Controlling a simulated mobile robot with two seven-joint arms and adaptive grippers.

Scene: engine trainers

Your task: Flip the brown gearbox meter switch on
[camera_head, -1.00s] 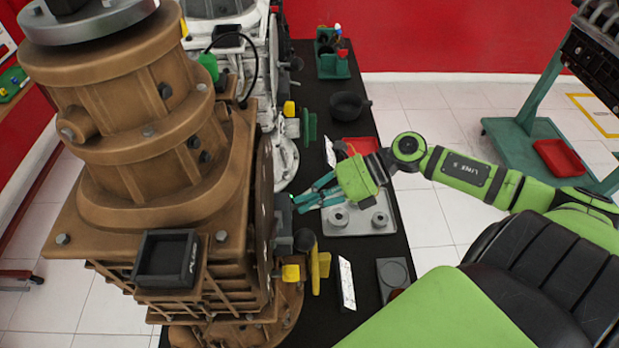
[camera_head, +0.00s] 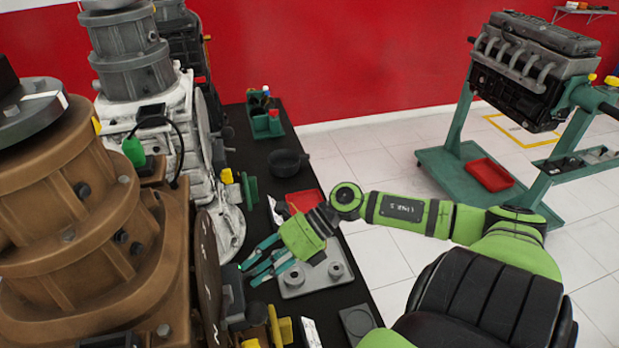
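The brown gearbox (camera_head: 75,230) fills the left side, partly cut off by the picture edge. A dark round dial face with pale marks (camera_head: 207,283) is on its right side, seen nearly edge-on. A dark grey fitting (camera_head: 233,298) sticks out beside the dial; I cannot tell whether it is the meter switch, or its setting. My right gripper (camera_head: 252,272) is open, with teal fingers pointing left near the fitting. A small green glow shows at one fingertip. I see nothing between the fingers, and contact is unclear. My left gripper is not in view.
Behind stands a white gearbox (camera_head: 178,125). The black table (camera_head: 258,160) holds a grey plate with round parts (camera_head: 318,278), a red tray (camera_head: 302,201), a dark bowl (camera_head: 287,162) and a green holder (camera_head: 266,124). An engine stand (camera_head: 447,163) is on the tiled floor at right.

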